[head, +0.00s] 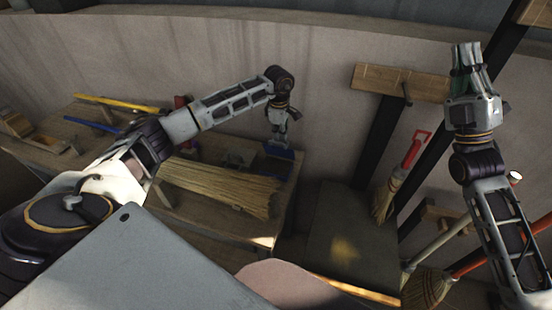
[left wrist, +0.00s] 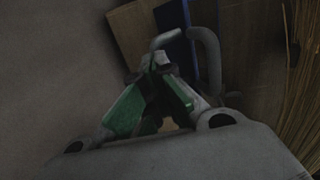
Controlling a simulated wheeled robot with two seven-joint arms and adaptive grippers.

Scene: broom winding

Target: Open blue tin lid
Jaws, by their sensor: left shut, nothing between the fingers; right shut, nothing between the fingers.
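A blue tin (head: 284,153) stands at the far right corner of the workbench in the head view, partly hidden by my left gripper. My left gripper (head: 278,139) points down just above or at the tin; I cannot tell whether it touches. In the left wrist view, the green-padded fingers of my left gripper (left wrist: 152,68) are shut and empty. A blue strip (left wrist: 175,20), seemingly part of the tin, shows beyond them. The lid's state is not clear. My right gripper (head: 467,52) points up at the right, shut and empty, far from the tin.
A bundle of broom straw (head: 220,187) lies on the workbench (head: 190,215), left of the tin. A yellow tool (head: 110,103) lies at the back left. Brooms (head: 385,200) and a wall board (head: 400,82) are at the right. The wall is close behind the left gripper.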

